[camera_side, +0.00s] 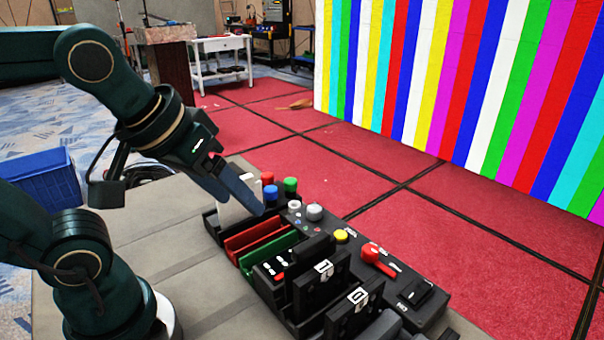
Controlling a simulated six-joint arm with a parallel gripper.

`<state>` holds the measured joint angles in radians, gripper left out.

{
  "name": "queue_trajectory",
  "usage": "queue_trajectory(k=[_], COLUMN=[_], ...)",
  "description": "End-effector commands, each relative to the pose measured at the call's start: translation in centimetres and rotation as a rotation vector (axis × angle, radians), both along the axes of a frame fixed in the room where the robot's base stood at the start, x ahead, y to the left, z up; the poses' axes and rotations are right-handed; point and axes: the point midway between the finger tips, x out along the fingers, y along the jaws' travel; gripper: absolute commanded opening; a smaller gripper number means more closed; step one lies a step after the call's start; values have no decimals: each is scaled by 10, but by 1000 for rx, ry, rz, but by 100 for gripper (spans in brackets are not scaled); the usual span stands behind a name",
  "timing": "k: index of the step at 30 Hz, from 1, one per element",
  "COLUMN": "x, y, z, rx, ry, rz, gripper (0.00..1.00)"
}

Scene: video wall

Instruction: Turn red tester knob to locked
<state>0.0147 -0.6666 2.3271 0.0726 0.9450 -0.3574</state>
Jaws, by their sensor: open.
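The red tester knob (371,252) sits on the right part of a black panel. Its red handle points toward the lower right. Small white markings lie beside it, too small to read, so I cannot tell which setting it is on. My gripper (252,205) is open, above the left end of the panel, well to the left of the knob and apart from it. Its fingers point down to the right, and I see nothing held between them. The tip area partly overlaps a white upright piece (232,208) behind it.
Near my gripper stand red, blue and green round caps (290,185), with a grey knob (314,212) and yellow button (341,236) toward the red knob. Red and green slots (262,236) and upright black blocks (322,283) stand in front. A black rocker switch (415,293) lies right.

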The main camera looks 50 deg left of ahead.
Motion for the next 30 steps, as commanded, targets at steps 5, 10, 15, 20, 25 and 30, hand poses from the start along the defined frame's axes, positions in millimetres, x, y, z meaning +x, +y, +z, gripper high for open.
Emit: queue_trajectory(k=[5, 10, 15, 20, 25, 30], x=[35, 76, 121, 155, 174, 173], y=[0, -9, -28, -54, -84, -101], z=[19, 26, 16, -11, -49, -79], rx=[-45, -76, -86, -67, -18, 29], ry=[3, 17, 35, 60, 100, 154], rz=[137, 254, 345, 385, 359, 310], gripper=[67, 67, 67, 67, 67, 67])
